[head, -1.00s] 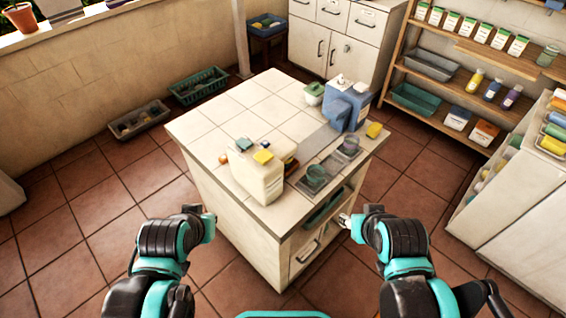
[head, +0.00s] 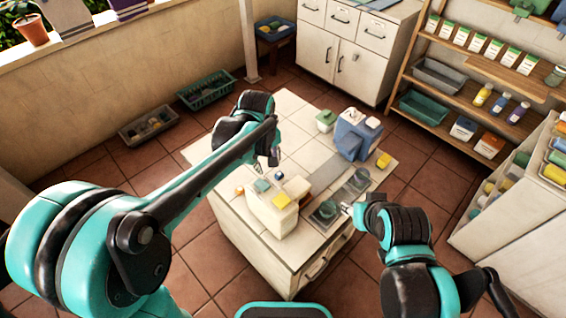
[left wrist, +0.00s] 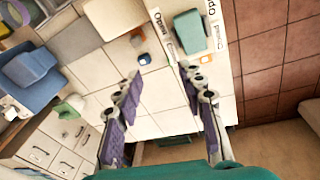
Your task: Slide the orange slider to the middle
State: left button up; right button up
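A small orange piece (head: 239,190) shows beside the left end of the cream box (head: 270,218) in the head view; its track cannot be made out. The box carries a teal block (head: 262,185) and a yellow block (head: 282,200). My left gripper (left wrist: 160,76) is open and empty above the counter, behind the box. My right gripper (head: 347,208) is by the counter's right front edge; its opening is unclear.
Lettered labels (left wrist: 215,35) flank the teal block in the left wrist view. The counter's back left is clear of objects.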

pick_arm(q)
notch_tip(320, 180, down, 2)
jog(key=w+d, duration=0.2)
jog(key=n+g, duration=0.2)
send_near(287, 180)
jog(key=shift+s+d+f, duration=0.1)
jog(key=shift+s+f, duration=0.15)
jog(key=shift+s, duration=0.35)
notch_tip(287, 180, down, 8)
jog(key=b, duration=0.2)
jog(key=shift+b, duration=0.35)
pick_arm(e)
notch_tip(287, 180, down, 2)
jog(key=shift+w, duration=0.15)
pick_arm(q)
grip_shut()
